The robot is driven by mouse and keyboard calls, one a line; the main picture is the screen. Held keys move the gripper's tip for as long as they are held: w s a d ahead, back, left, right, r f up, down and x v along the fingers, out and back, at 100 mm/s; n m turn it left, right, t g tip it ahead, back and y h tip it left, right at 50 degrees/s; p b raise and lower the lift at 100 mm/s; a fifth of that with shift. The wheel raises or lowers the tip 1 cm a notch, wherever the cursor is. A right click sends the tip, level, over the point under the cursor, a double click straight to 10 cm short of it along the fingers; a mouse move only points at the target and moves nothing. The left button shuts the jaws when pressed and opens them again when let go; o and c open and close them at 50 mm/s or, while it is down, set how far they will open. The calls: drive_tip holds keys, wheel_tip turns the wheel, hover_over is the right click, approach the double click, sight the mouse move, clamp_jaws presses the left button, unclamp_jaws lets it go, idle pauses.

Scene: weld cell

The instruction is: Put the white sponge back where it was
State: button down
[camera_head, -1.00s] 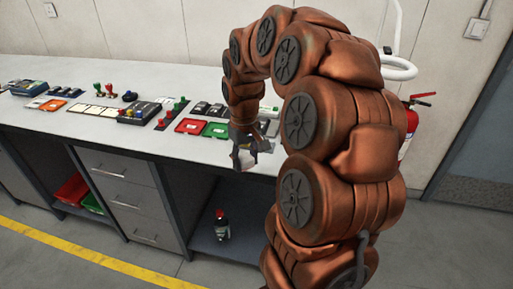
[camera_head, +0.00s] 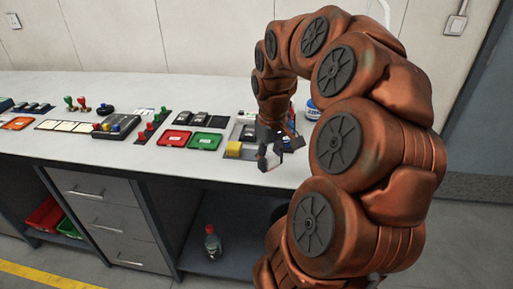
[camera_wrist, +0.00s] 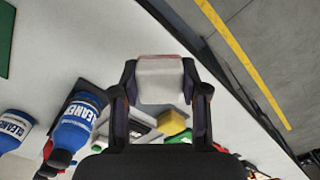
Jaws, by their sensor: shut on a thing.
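The white sponge (camera_wrist: 160,80) is held between the two fingers of my gripper (camera_wrist: 159,92) in the wrist view, over the pale bench top. In the head view my gripper (camera_head: 274,158) is above the front part of the bench, just right of a yellow block (camera_head: 233,149), and the sponge is only a small pale patch there. The yellow block also shows below the sponge in the wrist view (camera_wrist: 173,122). A grey tray (camera_head: 236,130) lies behind the yellow block, partly hidden by my arm.
Red (camera_head: 174,140) and green (camera_head: 205,141) trays and several small items line the bench to the left. A bottle (camera_head: 212,242) stands on the lower shelf. The bench front strip is clear.

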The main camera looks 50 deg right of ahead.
drive_tip(key=w+d, duration=0.1)
drive_tip(key=w, duration=0.2)
drive_tip(key=w+d+p, duration=0.1)
drive_tip(key=w+d, duration=0.1)
drive_tip(key=w, duration=0.1)
drive_tip(key=w+d+f, duration=0.1)
drive_tip(key=w+d, duration=0.1)
drive_tip(key=w, duration=0.1)
drive_tip(key=shift+w+p, duration=0.25)
drive_tip(key=shift+p, duration=0.1)
drive_tip(key=shift+f+p, duration=0.3)
drive_tip(key=shift+f, duration=1.5)
drive_tip(key=shift+f, duration=0.15)
drive_tip(key=c, duration=0.6)
unclamp_jaws()
wheel_tip(320, 180, up, 12)
drive_tip(key=b, duration=0.1)
drive_tip(key=shift+r, duration=0.2)
